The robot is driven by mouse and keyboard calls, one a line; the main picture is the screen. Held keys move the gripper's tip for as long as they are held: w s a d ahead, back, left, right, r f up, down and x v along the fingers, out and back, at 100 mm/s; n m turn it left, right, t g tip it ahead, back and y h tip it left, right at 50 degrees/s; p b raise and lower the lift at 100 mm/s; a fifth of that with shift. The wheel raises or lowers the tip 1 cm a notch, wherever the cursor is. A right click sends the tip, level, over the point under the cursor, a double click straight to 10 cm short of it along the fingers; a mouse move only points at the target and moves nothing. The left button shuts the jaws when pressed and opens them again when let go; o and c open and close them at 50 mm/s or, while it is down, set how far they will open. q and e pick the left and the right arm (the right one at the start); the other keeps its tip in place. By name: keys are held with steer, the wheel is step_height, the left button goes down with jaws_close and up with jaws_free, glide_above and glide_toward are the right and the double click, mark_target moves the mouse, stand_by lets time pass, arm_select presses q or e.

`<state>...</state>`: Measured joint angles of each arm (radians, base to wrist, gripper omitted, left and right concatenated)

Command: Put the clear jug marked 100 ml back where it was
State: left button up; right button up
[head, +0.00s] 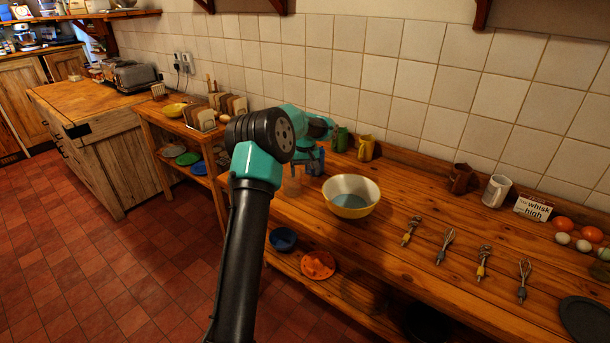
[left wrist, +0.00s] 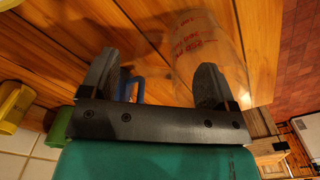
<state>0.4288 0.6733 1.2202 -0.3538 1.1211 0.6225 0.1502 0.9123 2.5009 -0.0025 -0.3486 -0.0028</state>
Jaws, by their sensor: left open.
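A clear jug with red markings (left wrist: 213,42) stands on the wooden worktop in the left wrist view, partly behind the right-hand finger; its figures are too small to read surely. In the head view it shows faintly (head: 292,187) left of the bowl. My left gripper (left wrist: 155,82) is open, with no object clearly held between its fingers. In the head view my left gripper (head: 303,158) is close above the jug, partly hidden by my arm. A blue jug (head: 316,163) stands just beyond; its blue handle (left wrist: 137,84) shows between the fingers. My right gripper is out of view.
A yellow bowl with blue liquid (head: 350,197) stands right of the gripper. Green (head: 340,139) and yellow (head: 365,148) jugs stand by the tiled wall. Several whisks (head: 445,245), a brown mug (head: 460,178), a white mug (head: 496,190) and eggs are farther right.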

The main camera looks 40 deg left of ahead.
arm_select(q)
step_height(320, 180, up, 10)
steer(key=shift+r, duration=0.2)
